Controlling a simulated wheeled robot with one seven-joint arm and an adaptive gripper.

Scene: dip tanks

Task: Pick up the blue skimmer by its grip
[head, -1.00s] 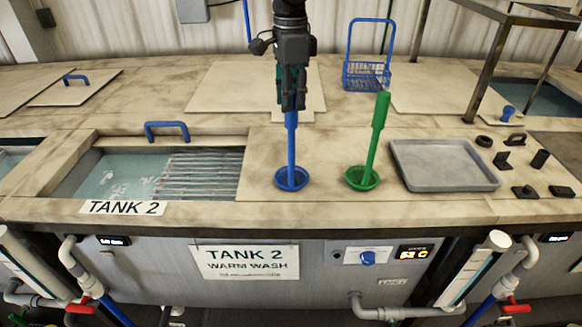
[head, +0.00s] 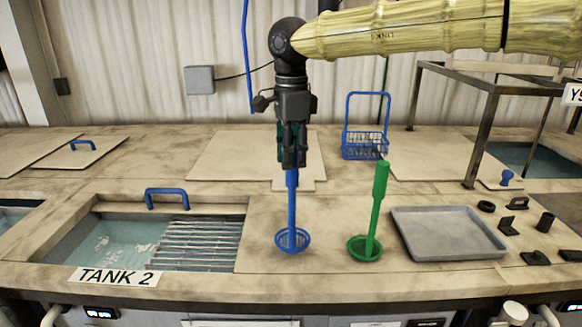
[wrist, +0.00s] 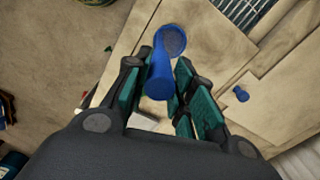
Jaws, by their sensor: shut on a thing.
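The blue skimmer (head: 292,215) hangs upright below my gripper (head: 292,164) in the head view, its round bowl at the bottom. My gripper points down and is shut on the upper part of its grip, which the fingers partly hide. The bowl looks slightly above the counter, though the gap is hard to judge. In the wrist view the blue skimmer (wrist: 159,80) runs between the teal-padded fingers of my gripper (wrist: 158,68), with the bowl beyond them.
A green skimmer (head: 378,205) stands close to the right. A grey tray (head: 448,233) and several small dark parts lie further right. Tank 2's open water (head: 115,243) is at left. A blue basket (head: 366,146) and a metal frame (head: 483,140) stand behind.

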